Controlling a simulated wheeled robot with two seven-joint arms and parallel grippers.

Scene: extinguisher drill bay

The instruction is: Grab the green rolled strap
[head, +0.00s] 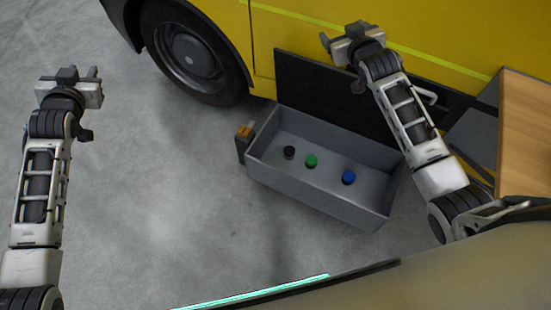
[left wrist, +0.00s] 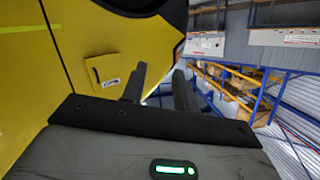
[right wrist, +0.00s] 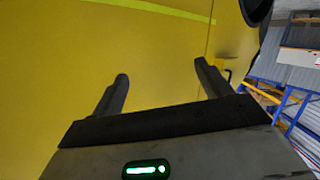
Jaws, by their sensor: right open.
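The green rolled strap (head: 311,161) is a small round roll on the floor of the open grey locker box (head: 318,206). It sits between a black roll (head: 289,153) and a blue roll (head: 348,177), apart from both. My left gripper (head: 80,74) is raised over the floor at the far left, well away from the box, with its fingers apart and empty. My right gripper (head: 350,36) is above and behind the box, near the yellow vehicle side, with its fingers wide apart and empty. Neither wrist view shows the green strap.
The yellow vehicle (head: 400,30) with a black wheel (head: 190,52) stands behind the box. A dark panel (head: 310,85) rises at the box's back. An orange-topped dark piece (head: 242,135) stands at its left corner. A wooden surface (head: 522,135) is at right. Floor at left is clear.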

